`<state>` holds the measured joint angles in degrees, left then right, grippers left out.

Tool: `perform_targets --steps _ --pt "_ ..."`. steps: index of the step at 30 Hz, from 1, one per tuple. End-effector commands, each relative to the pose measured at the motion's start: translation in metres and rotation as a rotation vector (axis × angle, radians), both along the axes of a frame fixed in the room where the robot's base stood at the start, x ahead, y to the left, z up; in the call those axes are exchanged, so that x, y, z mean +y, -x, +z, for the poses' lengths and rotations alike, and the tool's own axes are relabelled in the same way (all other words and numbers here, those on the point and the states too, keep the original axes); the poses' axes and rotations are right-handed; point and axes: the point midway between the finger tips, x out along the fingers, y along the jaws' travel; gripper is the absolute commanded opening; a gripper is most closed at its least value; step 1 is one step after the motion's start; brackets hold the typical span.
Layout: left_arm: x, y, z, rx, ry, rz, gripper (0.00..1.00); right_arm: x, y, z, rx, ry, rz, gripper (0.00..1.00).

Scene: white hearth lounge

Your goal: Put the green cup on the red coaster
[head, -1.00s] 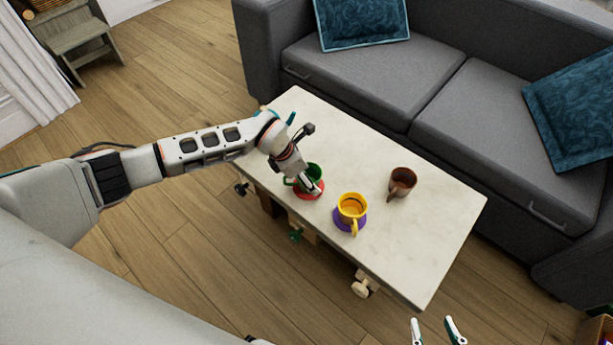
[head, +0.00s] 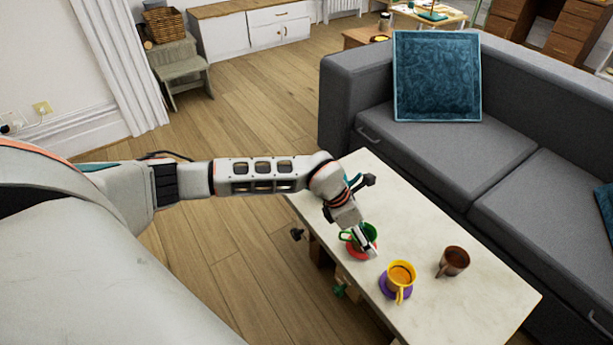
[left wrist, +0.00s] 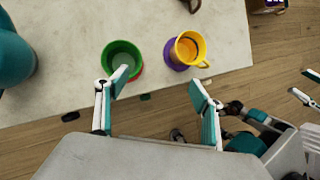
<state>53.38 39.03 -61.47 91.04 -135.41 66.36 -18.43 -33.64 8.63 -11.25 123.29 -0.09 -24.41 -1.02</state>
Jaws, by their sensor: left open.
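The green cup (head: 371,231) stands upright on the red coaster (head: 356,252) near the table's front edge. In the left wrist view the green cup (left wrist: 122,50) looks empty, and a sliver of the red coaster (left wrist: 136,74) shows beside it. My left gripper (left wrist: 158,84) is open. One finger overlaps the cup's near rim in that view; I cannot tell if it touches. The other finger is well to the right, below the yellow cup. In the head view the left gripper (head: 364,240) partly hides the cup. My right gripper (left wrist: 306,86) shows at the right edge, fingers apart.
A yellow cup (head: 401,273) with orange-brown contents stands on a purple coaster (head: 386,287) close to the green cup. A brown mug (head: 454,261) stands farther right. The white table (head: 480,290) is otherwise clear. A grey sofa (head: 430,155) stands behind it.

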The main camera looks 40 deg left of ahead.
Motion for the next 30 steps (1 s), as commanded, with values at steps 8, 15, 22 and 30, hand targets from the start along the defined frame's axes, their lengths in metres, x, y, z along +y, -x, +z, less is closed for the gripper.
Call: perform_targets --steps 8,15,22,30 --pt "-0.174 0.110 0.055 0.267 0.761 0.167 0.67 0.003 -0.001 0.001 -0.002 -0.003 0.002 0.40" --pt "-0.189 0.121 0.128 0.517 1.344 0.613 0.67 0.004 -0.001 0.002 -0.004 -0.005 0.004 0.40" --pt "-0.111 0.116 0.114 0.751 1.715 1.246 0.67 0.003 -0.001 0.002 -0.004 -0.004 0.006 0.40" --pt "-0.004 0.186 0.017 0.987 1.836 2.074 0.67 0.002 -0.001 0.002 -0.004 0.000 0.007 0.40"
